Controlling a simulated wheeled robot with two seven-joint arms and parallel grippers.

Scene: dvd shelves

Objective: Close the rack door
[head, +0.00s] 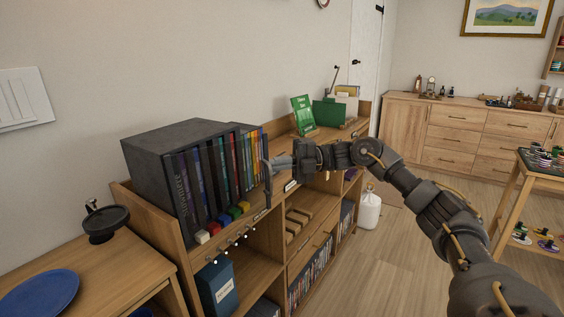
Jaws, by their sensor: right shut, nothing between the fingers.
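The rack (160,158) is a dark grey box on top of a low wooden shelf unit, at the left of the head view. Upright cases with coloured spines (207,180) stand in its open front. I cannot clearly make out its door; a thin grey upright piece at the rack's right end may be the door edge or part of my gripper. My right gripper (272,168) is at that right end, shut and empty. I cannot tell whether it touches the rack. My left gripper is out of view.
Small coloured blocks (222,220) line the shelf top before the rack. A green sign (302,115) stands farther back. A table with a blue plate (38,294) is at lower left. A white jug (369,210) stands on the floor. Open floor lies right of the shelf.

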